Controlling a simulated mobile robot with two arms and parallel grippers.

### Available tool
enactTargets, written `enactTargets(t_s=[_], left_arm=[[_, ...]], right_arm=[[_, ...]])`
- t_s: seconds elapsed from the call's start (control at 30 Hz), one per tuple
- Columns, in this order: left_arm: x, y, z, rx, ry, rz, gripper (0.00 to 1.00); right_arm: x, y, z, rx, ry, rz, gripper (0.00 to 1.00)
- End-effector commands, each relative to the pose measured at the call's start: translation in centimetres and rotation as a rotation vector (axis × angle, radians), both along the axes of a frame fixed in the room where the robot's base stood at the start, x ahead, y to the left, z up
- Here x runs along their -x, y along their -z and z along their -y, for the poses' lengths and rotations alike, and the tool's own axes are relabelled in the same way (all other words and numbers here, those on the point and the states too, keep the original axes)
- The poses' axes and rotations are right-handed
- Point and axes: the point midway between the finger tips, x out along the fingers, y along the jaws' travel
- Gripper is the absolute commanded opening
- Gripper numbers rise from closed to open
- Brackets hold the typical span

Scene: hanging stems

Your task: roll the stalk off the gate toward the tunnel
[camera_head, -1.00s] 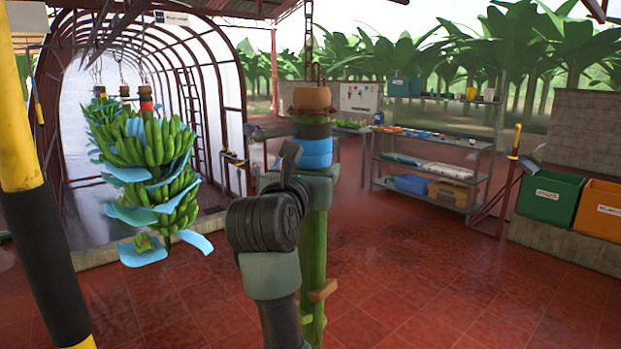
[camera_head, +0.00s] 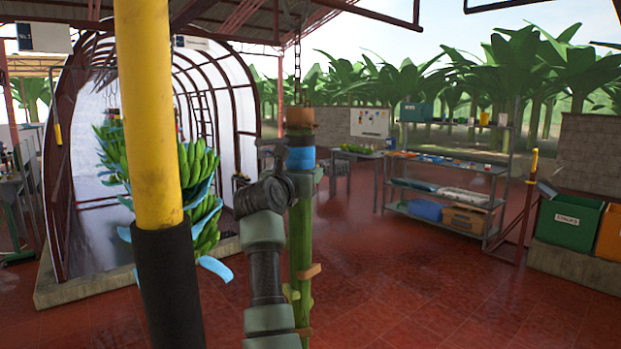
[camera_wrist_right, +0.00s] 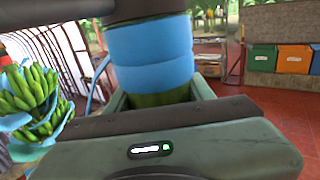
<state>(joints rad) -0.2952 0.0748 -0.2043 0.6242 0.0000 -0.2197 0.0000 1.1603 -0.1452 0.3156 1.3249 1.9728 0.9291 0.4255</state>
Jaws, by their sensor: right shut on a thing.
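The stalk (camera_head: 301,235) is a long green stem with a blue band and a brown top. It hangs nearly upright from a chain at the middle of the head view. My right gripper (camera_head: 308,178) is shut on it just below the blue band. In the right wrist view the banded stalk (camera_wrist_right: 152,65) rises from between the jaws. The tunnel (camera_head: 232,70), an arched frame with pale sheeting, stands to the left. I cannot make out the gate. My left gripper is not in view.
A yellow pole with a black lower part (camera_head: 150,110) stands close in front at left. It partly hides a hanging banana bunch with blue sheets (camera_head: 203,215). A shelf rack (camera_head: 440,210) and a green bin (camera_head: 568,220) stand at right. Red floor between is clear.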

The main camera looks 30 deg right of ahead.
Motion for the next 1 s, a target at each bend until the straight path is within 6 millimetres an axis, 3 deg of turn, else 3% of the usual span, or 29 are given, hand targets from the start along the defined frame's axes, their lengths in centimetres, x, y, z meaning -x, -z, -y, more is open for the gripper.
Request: enactTargets(t_s=[0.57, 0.6, 0.67, 1.0], left_arm=[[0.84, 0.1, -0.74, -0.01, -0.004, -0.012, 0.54], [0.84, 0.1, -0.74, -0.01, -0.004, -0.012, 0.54], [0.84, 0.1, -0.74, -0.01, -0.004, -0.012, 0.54], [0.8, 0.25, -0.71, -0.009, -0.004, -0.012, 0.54]], right_arm=[[-0.77, 0.33, 0.12, -0.001, 0.006, -0.008, 0.0], [-0.76, 0.33, 0.12, -0.001, 0.006, -0.008, 0.58], [-0.76, 0.31, 0.12, -0.001, 0.006, -0.008, 0.73], [-0.68, 0.23, -0.11, 0.0, 0.003, -0.004, 0.73]])
